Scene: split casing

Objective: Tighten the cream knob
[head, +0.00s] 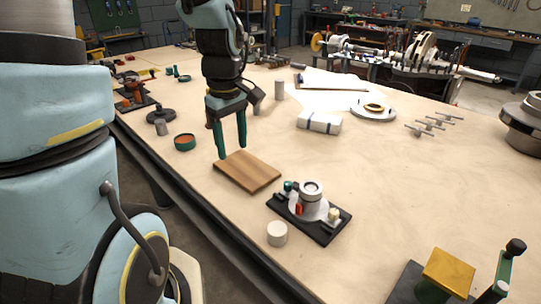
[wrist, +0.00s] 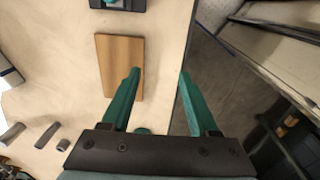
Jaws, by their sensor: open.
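The cream knob (head: 334,214) is a small pale block at the right side of a dark base plate (head: 322,236). The plate also carries a grey round casing (head: 311,188), a teal knob (head: 290,186) and a red part (head: 298,209). My gripper (head: 231,153) points down with its two green fingers apart and empty, above the far-left edge of a wooden board, well to the left of and behind the plate. In the wrist view my gripper (wrist: 160,73) is open with nothing between the fingers. Only an edge of the plate (wrist: 103,5) shows there; the cream knob is out of sight.
The wooden board (head: 247,171) lies between my gripper and the plate. A loose white cylinder (head: 277,233) stands just in front of the plate. A yellow-topped fixture (head: 447,270) is at the near right.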

